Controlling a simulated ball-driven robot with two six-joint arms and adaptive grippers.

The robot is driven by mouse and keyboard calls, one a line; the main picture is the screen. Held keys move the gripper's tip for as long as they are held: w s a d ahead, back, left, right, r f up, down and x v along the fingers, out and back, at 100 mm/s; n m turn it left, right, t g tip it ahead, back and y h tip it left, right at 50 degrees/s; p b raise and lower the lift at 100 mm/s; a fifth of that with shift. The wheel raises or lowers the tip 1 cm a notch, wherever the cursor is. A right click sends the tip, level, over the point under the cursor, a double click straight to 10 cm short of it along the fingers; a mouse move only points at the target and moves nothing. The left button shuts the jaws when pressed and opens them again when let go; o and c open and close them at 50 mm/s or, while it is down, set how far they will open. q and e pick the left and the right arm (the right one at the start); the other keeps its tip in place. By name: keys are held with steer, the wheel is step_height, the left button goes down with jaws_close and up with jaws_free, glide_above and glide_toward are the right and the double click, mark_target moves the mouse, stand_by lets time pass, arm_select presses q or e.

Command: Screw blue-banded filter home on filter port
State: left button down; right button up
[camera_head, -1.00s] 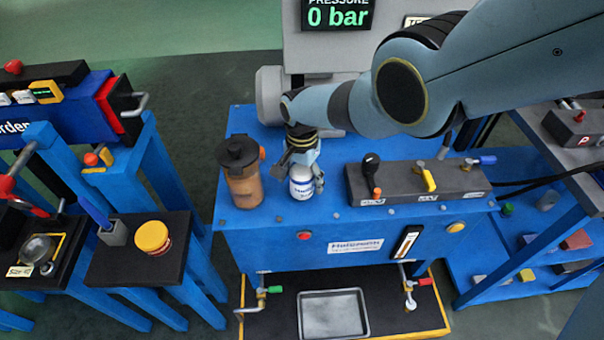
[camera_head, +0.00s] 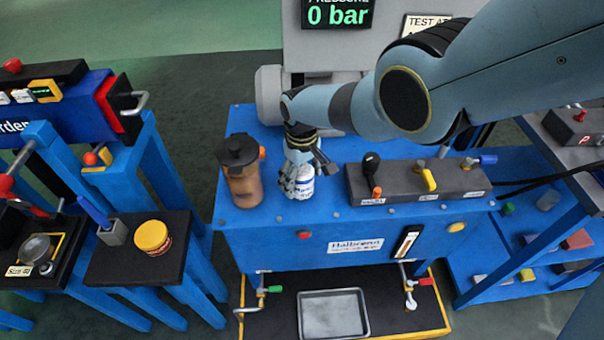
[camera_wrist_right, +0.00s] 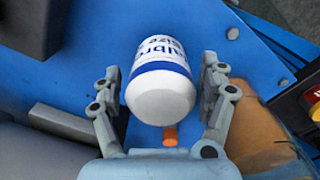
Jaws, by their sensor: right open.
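The blue-banded filter (camera_head: 304,184) is a white canister with blue lettering and a blue band. It stands on the blue bench top in the head view. In the right wrist view the filter (camera_wrist_right: 160,75) sits between the two fingers of my right gripper (camera_wrist_right: 162,98), with a gap on each side. My right gripper (camera_head: 301,180) points down around the filter and is open. The filter port is hidden; I cannot tell whether the filter sits on it. My left gripper is not in view.
A brown bottle with a black cap (camera_head: 241,172) stands close left of the filter. A dark valve block (camera_head: 405,183) with levers is to the right. A metal tray (camera_head: 333,313) lies below the bench front. A side table holds a yellow-lidded jar (camera_head: 152,236).

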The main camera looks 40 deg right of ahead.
steer(key=n, duration=1.6)
steer(key=shift+n, duration=0.4)
steer(key=c, duration=1.3)
steer(key=m, duration=0.4)
steer(key=shift+c, duration=0.2)
steer(key=shift+m, duration=0.6)
